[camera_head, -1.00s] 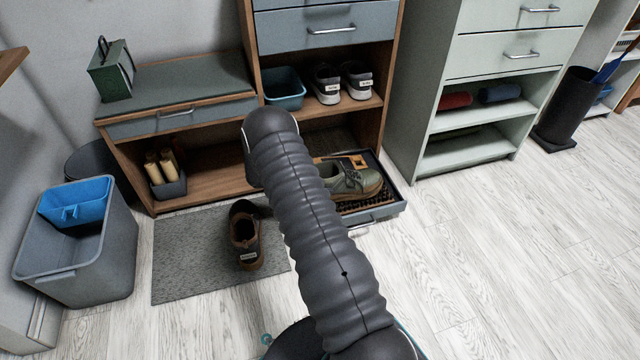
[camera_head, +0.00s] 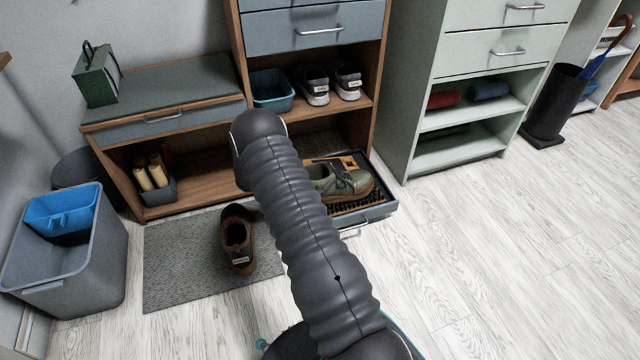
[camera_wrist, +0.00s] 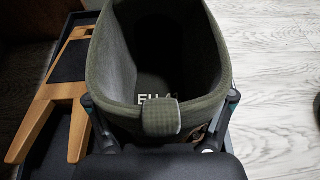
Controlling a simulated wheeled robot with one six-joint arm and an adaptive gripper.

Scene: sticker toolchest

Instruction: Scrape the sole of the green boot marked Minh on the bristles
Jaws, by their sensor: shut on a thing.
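The green boot (camera_head: 345,180) is over the open bottom drawer, toe to the right, with its brown sole low at the black bristles (camera_head: 352,207). I cannot tell whether sole and bristles touch. In the wrist view the boot's green collar (camera_wrist: 166,116) fills the middle, and lettering partly shows on its insole. My gripper (camera_wrist: 160,112) is shut on the boot, a finger at each side of the collar. In the head view my arm hides the gripper and the boot's heel. No Minh mark is readable.
A wooden-framed piece (camera_wrist: 62,85) lies in the drawer left of the boot. A brown boot (camera_head: 237,238) stands on the grey mat (camera_head: 185,265). A grey bin (camera_head: 75,265) is at left. The floor right of the drawer (camera_head: 378,213) is clear.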

